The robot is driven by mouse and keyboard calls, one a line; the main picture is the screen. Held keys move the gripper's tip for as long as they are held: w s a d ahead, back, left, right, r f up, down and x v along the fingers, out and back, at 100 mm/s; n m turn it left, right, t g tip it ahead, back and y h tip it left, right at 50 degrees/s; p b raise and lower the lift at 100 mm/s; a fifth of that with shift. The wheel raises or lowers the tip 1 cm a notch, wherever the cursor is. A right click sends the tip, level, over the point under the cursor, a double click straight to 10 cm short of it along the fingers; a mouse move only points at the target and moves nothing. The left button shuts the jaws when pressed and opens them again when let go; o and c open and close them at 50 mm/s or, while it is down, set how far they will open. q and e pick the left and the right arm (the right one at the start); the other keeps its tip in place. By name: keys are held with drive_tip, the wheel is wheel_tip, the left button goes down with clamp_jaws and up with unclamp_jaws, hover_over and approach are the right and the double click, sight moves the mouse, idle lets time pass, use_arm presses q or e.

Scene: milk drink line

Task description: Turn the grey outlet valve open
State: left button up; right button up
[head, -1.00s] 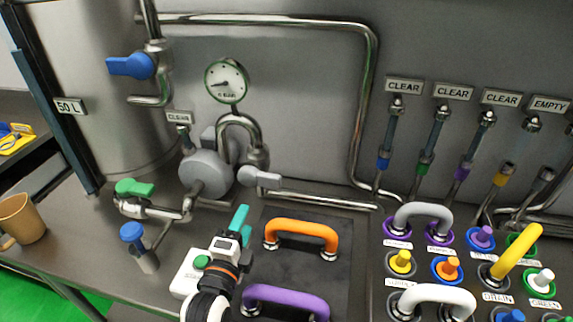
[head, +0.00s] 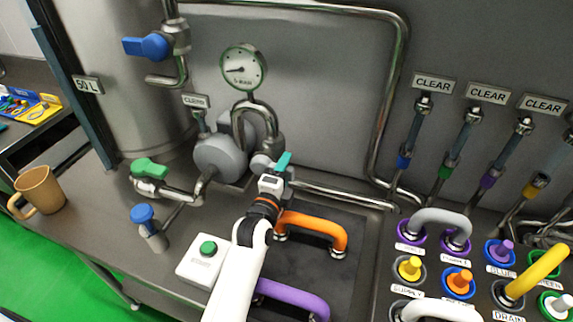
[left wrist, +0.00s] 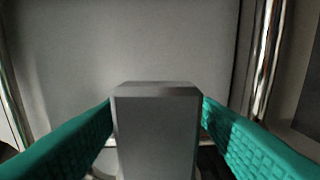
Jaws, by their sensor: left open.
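The grey outlet valve's handle (left wrist: 156,135) fills the middle of the left wrist view as a blocky grey lever. In the head view the grey valve (head: 261,161) sits right of the round pump and is mostly hidden behind my left gripper (head: 282,162). My left gripper is open, with one teal finger on each side of the handle. The fingers look very close to its sides; I cannot tell whether they touch. My right gripper is not in view.
An orange handle (head: 312,227) and a purple handle (head: 293,297) stand just below my gripper. A white box with a green button (head: 207,248) is beside my arm. The pressure gauge (head: 243,68) and bent steel pipes are close behind.

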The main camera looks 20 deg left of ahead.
use_arm(q)
drive_tip(key=shift+w, duration=0.65)
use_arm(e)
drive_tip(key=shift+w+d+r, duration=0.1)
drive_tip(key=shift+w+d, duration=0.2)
